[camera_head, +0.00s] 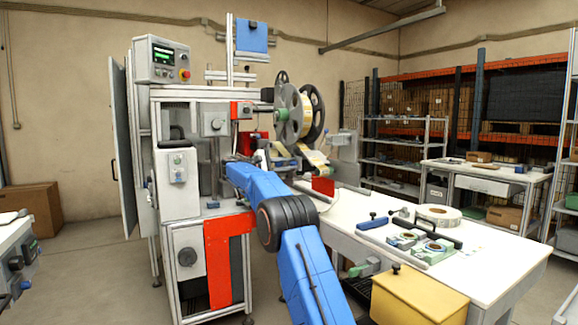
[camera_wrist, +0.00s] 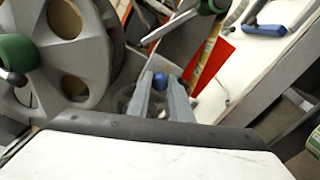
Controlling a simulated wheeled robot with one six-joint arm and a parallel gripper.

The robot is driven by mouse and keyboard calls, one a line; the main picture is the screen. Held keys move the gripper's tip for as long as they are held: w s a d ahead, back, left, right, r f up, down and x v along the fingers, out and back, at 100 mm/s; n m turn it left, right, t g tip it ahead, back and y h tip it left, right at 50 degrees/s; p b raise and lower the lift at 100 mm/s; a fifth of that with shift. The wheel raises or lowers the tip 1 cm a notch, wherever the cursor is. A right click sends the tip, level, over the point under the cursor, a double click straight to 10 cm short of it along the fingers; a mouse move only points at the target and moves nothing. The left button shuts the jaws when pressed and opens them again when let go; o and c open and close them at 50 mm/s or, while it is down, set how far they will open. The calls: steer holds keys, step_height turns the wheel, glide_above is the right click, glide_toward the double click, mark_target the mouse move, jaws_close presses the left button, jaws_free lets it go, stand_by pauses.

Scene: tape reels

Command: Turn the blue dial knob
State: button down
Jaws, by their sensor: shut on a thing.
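The blue dial knob (camera_wrist: 159,82) shows as a small rounded blue shape between the fingertips in the wrist view. My gripper (camera_wrist: 160,86) has its two grey fingers closed on the knob from both sides. A clear round part lies behind the fingers, partly hidden by them. In the head view my blue arm reaches up and left to the front of the labelling machine (camera_head: 179,205). There I cannot make out the fingertips or the knob clearly.
A grey reel (camera_wrist: 68,60) with a green hub is close on the left in the wrist view. A red plate (camera_wrist: 213,68) is to the right. In the head view, a white worktable (camera_head: 480,272) with a yellow box (camera_head: 420,295) stands right of my arm.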

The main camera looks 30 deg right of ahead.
steer(key=m, duration=0.6)
steer(key=shift+f+m, duration=0.1)
steer(key=shift+m, duration=0.2)
steer(key=m, duration=1.9)
steer(key=shift+w+a+f, duration=0.1)
steer(key=c, duration=1.6)
jaws_free()
